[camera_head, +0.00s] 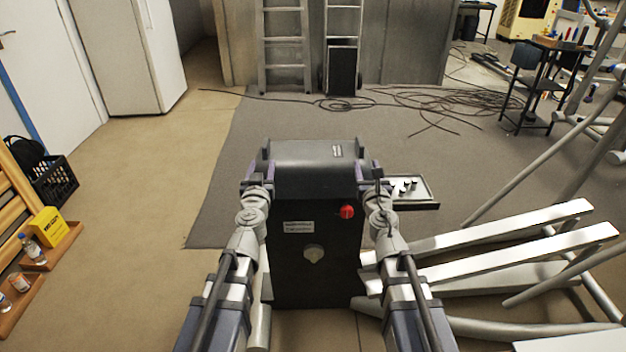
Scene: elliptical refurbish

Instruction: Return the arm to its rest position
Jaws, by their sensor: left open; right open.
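A black box-shaped unit (312,240) with a red knob (347,212), pale labels and a dark grey top cover (310,162) stands upright in the middle, in front of me. Both my arms reach forward, one on each side of it. My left gripper (258,172) is open at the upper left edge of the unit. My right gripper (369,172) is open at its upper right edge. I cannot tell whether either gripper touches the unit. Parts of the unit's sides are hidden behind my arms.
A small tray (428,205) with small parts lies right of the unit. Long pale metal beams (490,240) and tubes fill the right. Black cables (400,100) lie on the floor behind. A black crate (52,182) and yellow box (47,226) stand left.

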